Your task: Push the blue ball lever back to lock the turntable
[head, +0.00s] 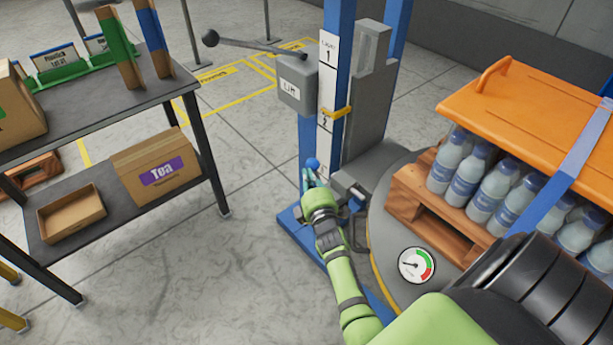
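The blue ball (312,163) of the lever shows at the foot of the blue post, beside the grey round turntable (382,222). My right gripper (313,174) is at the ball, with its fingertips just below it in the picture. The fingers look small and partly overlap the ball's lower side, so I cannot tell whether they touch or grip it. The lever's stem is hidden behind the gripper. My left gripper is not in view.
A wooden pallet (428,222) with bottles (447,163) under an orange cover (525,108) stands on the turntable. A grey lift box (297,84) with a long black-knobbed lever (211,38) is above. A shelf table (150,108) stands left; floor between is clear.

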